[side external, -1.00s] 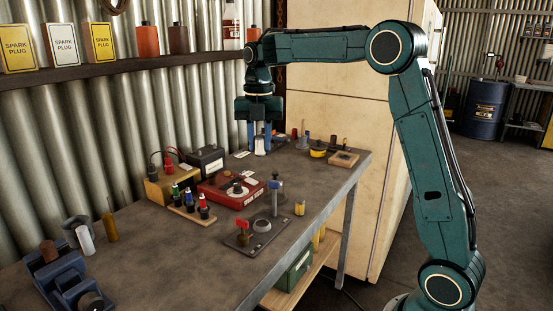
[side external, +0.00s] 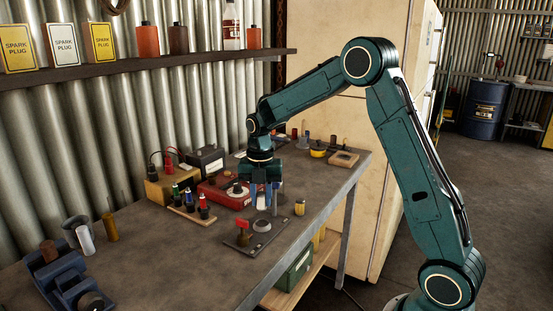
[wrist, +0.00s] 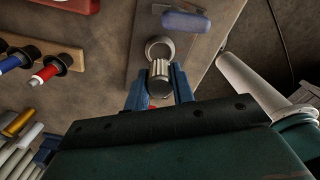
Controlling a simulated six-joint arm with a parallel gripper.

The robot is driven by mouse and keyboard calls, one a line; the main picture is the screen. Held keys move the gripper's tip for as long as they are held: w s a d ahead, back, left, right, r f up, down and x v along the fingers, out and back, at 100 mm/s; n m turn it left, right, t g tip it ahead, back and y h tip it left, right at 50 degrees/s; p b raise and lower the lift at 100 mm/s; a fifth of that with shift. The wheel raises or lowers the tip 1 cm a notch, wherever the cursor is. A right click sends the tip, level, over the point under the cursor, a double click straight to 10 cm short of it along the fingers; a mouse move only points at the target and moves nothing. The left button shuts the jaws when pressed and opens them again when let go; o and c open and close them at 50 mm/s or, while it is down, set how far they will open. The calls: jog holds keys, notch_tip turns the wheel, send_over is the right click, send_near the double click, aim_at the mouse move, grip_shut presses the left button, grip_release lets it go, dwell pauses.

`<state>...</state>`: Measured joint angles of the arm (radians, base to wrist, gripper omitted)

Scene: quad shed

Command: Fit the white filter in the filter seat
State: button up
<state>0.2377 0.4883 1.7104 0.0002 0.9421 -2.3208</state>
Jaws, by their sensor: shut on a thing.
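My gripper (side external: 262,202) is shut on the white filter (side external: 261,201), with one blue finger on each side of it. In the wrist view the filter (wrist: 160,69) shows pale pleated sides and a dark grey end, between my fingertips (wrist: 159,88). The filter seat is a pale round ring (side external: 262,226) on a dark flat plate (side external: 262,238). The filter is upright and appears a little above the ring, apart from it. In the wrist view the ring (wrist: 159,46) shows just beyond the filter, partly hidden by it.
A red-topped part (side external: 242,225) stands on the plate's near end; a blue-grey handle (wrist: 185,21) is past the ring. A red box (side external: 218,190) and a wooden rack of red, green and blue plugs (side external: 190,207) stand left.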

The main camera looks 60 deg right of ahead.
aim_at(262, 208)
jog(key=shift+f, duration=0.2)
jog(key=shift+f, duration=1.65)
jog(key=shift+f, duration=0.9)
dwell(1.6)
jog(key=o, duration=1)
jog(key=shift+o, duration=0.6)
jog(key=o, duration=0.3)
jog(key=shift+r, duration=0.15)
